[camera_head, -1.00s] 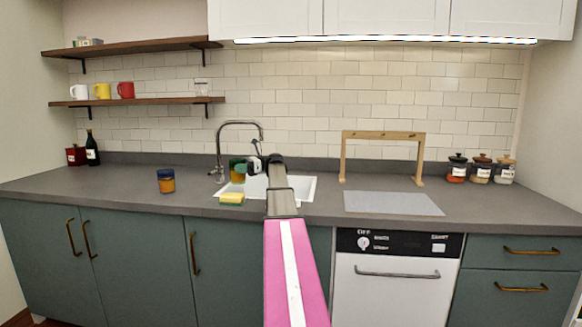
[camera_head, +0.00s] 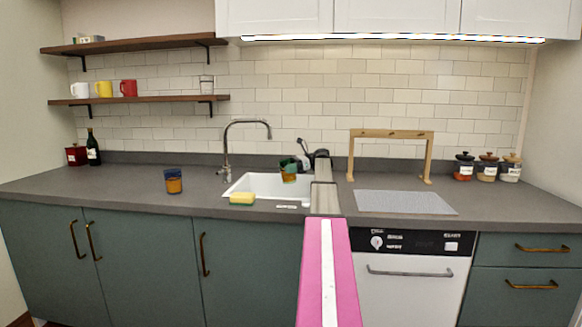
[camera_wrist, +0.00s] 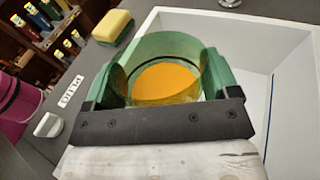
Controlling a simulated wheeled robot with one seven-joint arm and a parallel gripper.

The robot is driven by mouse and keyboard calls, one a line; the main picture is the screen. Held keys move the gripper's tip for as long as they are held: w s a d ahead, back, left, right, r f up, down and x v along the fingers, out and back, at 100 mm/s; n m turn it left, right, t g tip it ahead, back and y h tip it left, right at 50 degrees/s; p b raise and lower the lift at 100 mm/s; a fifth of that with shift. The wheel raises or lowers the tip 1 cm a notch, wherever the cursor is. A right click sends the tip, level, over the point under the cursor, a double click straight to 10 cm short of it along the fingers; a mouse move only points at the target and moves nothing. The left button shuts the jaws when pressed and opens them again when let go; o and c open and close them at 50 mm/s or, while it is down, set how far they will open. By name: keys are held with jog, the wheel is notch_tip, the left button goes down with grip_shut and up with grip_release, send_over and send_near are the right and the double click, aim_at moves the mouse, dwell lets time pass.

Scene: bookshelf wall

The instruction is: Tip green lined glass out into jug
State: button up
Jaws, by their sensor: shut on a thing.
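The green lined glass (camera_head: 289,171) is in my gripper (camera_head: 304,164), held above the sink. In the wrist view the glass (camera_wrist: 160,48) sits between the two fingers of my gripper (camera_wrist: 158,85), with orange contents (camera_wrist: 168,82) inside it. It looks tilted in the head view. Another glass (camera_head: 173,181), with a dark blue upper part and orange lower part, stands on the counter left of the sink. I cannot make out a jug in either view.
The white sink (camera_head: 240,184) has a tap (camera_head: 226,150) at its back left. A yellow-green sponge (camera_head: 242,198) lies on its front edge. A wooden rack (camera_head: 391,134) and grey mat (camera_head: 405,202) are to the right. Lidded jars (camera_head: 487,168) stand at the far right.

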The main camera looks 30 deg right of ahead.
aim_at(280, 169)
jog(key=a+h, duration=0.2)
jog(key=a+f+h, duration=0.1)
jog(key=shift+w+a+g, duration=0.25)
jog(key=shift+g, duration=0.05)
jog(key=f+h, duration=0.1)
jog(key=a+f+h, duration=0.2)
jog(key=shift+w+f+g+h, duration=0.25)
jog(key=shift+f+g+h, duration=0.05)
jog(key=shift+h, duration=0.1)
jog(key=shift+a+f, duration=0.1)
jog(key=shift+a, duration=0.05)
jog(key=shift+w+a+f+g+h, duration=0.1)
jog(key=shift+a+f+g+h, duration=0.15)
jog(key=shift+h, duration=0.35)
jog(key=shift+a+f+g+h, duration=0.15)
jog(key=shift+f+h, duration=0.2)
jog(key=shift+h, duration=0.25)
jog(key=shift+a+r+h, duration=0.2)
jog(key=shift+r+h, duration=0.15)
jog(key=shift+h, duration=0.75)
jog(key=shift+a, duration=0.1)
